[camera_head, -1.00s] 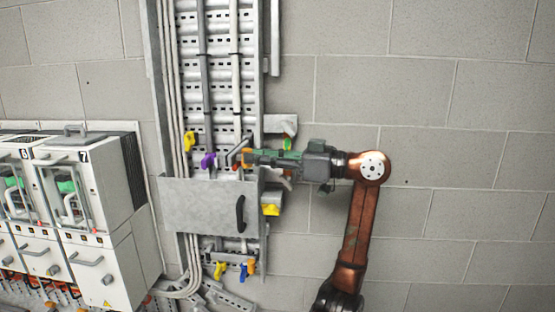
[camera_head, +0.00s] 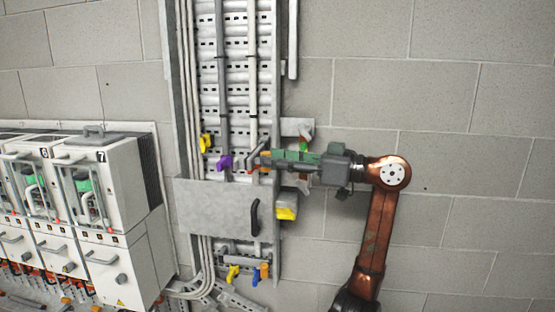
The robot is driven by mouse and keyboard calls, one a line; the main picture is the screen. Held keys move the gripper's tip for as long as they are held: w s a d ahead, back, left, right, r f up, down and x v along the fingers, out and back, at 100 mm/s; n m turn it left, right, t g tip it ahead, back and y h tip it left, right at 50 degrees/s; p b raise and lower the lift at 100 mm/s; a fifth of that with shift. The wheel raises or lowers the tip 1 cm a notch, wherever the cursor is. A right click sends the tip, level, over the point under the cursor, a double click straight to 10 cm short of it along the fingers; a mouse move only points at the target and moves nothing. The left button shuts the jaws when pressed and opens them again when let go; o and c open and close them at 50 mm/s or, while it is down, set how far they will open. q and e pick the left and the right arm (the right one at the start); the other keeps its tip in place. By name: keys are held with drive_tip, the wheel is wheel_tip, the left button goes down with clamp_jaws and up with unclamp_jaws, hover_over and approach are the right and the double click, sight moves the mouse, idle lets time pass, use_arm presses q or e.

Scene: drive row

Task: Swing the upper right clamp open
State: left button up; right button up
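The upper clamps sit on the vertical cable tray (camera_head: 278,100) just above a grey cover plate (camera_head: 215,208). A yellow clamp (camera_head: 206,143) is at the upper left and a purple clamp (camera_head: 225,162) is in the middle. The gripper reaches in level from the right. Its fingers are too small and overlapped to tell whether they are open or touch the clamp.
Lower clamps, one yellow (camera_head: 233,273) and one blue (camera_head: 256,277), sit below the plate. The plate has a black handle (camera_head: 255,217). A yellow box (camera_head: 287,206) juts out right of the tray. Drive cabinets (camera_head: 110,190) stand at the left. The block wall (camera_head: 470,100) at the right is bare.

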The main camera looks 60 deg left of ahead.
drive_tip(key=shift+s+d, duration=0.1)
drive_tip(key=shift+s, duration=0.05)
use_arm(q)
drive_tip(key=v, duration=1.2)
idle(0.4)
